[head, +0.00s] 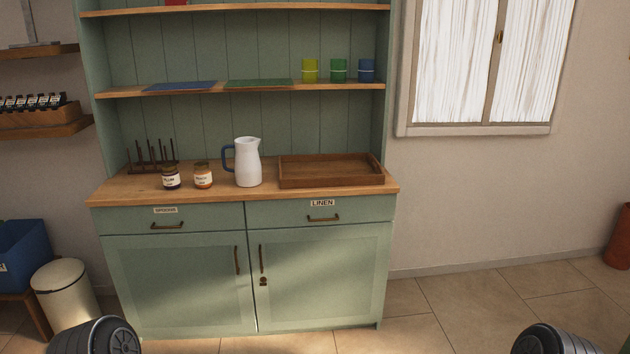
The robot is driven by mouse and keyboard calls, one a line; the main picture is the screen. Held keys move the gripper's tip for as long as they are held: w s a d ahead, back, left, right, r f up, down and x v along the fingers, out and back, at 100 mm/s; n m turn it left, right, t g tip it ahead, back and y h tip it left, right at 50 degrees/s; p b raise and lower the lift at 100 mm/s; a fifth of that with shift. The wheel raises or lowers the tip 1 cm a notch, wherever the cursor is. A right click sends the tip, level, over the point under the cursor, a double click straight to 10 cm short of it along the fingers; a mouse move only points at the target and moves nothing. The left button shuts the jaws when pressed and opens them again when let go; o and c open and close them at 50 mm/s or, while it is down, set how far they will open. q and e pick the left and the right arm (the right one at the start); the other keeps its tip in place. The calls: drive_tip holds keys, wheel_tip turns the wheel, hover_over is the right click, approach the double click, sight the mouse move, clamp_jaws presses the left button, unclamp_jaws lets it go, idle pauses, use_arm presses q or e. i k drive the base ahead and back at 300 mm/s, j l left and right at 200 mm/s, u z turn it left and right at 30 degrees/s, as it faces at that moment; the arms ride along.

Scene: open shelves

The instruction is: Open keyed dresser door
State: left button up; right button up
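The green dresser (180,290) stands ahead with two lower doors, both closed. The right door (320,280) has a vertical brown handle (261,258) near its left edge. Just below that handle is a small brown lock fitting (263,281); whether a key sits in it is too small to tell. The left door (175,285) has a matching handle (237,260) near its right edge and no visible lock. Neither gripper is in view; only dark rounded parts, apparently of my arms, show at the bottom left and bottom right edges.
Two closed drawers, the right one labelled LINEN (322,203), sit above the doors. The counter holds a white pitcher (248,165), two jars and a wooden tray (330,183). A bin (66,295) stands left.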

sight(322, 277)
drive_tip(key=i+j+z, duration=0.5)
drive_tip(key=i, duration=0.25)
drive_tip(key=i+j+z, duration=0.45)
drive_tip(key=i+j, duration=0.15)
drive_tip(key=j, duration=0.35)
